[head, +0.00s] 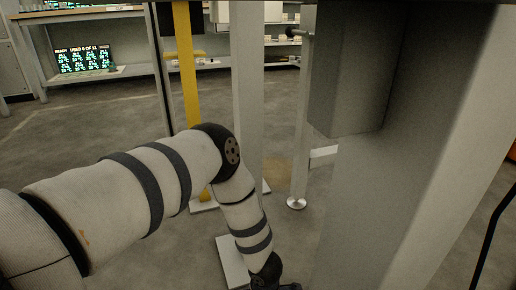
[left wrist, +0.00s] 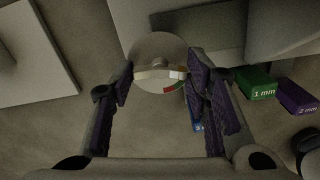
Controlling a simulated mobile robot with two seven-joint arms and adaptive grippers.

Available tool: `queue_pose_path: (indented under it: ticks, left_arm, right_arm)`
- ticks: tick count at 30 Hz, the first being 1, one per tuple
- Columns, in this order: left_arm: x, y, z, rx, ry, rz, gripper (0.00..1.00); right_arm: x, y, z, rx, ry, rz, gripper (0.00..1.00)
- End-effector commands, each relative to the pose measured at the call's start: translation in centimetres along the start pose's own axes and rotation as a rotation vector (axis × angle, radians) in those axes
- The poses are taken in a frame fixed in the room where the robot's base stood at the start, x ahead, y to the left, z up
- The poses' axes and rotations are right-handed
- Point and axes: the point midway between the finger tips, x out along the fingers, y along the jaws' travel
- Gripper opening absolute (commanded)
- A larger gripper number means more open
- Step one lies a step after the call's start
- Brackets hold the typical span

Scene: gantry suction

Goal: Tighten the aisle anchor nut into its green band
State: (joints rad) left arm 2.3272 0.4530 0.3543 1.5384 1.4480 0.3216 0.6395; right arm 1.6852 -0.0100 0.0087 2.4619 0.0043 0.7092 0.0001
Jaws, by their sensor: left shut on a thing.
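The anchor nut (left wrist: 160,73) shows in the left wrist view as a pale bar-shaped piece in front of a round pale disc (left wrist: 150,50). A small red and green marking (left wrist: 171,88) shows just below the bar; I cannot tell exactly where the nut stands against the green band. My left gripper (left wrist: 160,76) has its two purple-padded fingers on either side of the bar and is shut on it. In the head view my left arm reaches down and its gripper (head: 275,285) is mostly cut off at the bottom edge. My right gripper is not in view.
A green "1 mm" block (left wrist: 255,83) and a purple "2 mm" block (left wrist: 297,97) lie right of the gripper. A blue piece (left wrist: 197,126) is partly hidden by the right finger. A yellow post (head: 185,80) and a large grey column (head: 400,170) stand near my arm.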

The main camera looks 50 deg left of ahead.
Motion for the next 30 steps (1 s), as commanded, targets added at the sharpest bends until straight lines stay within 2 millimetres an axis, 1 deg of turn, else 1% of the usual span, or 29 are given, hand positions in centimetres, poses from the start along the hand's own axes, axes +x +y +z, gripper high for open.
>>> queue_pose_path:
  ticks: [1,9,22,23,24,25,26,30]
  left_arm:
    - [0.17,0.0,-0.34,0.017,0.008,0.0,0.15]
    - [0.14,-0.01,-0.39,0.08,0.009,0.0,0.15]
    - [0.14,-0.03,-0.47,0.088,0.011,0.0,0.15]
    - [0.14,-0.03,-0.48,0.088,0.011,0.0,0.45]
    - [0.14,-0.04,-0.47,0.088,0.011,-0.001,0.54]
    - [0.13,-0.04,-0.44,0.088,0.01,-0.001,0.61]
    - [0.12,-0.04,-0.4,0.088,0.009,-0.001,0.63]
    - [0.08,-0.03,-0.26,0.088,0.006,-0.001,0.63]
  right_arm:
    - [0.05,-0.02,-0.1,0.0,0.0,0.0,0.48]
    - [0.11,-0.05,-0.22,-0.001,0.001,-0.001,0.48]
    - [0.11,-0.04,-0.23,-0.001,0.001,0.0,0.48]
    - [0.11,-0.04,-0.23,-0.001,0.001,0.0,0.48]
    - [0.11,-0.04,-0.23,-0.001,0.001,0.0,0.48]
    - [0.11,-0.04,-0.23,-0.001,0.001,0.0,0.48]
    - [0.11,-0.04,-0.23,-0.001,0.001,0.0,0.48]
    - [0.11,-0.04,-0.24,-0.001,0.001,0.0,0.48]
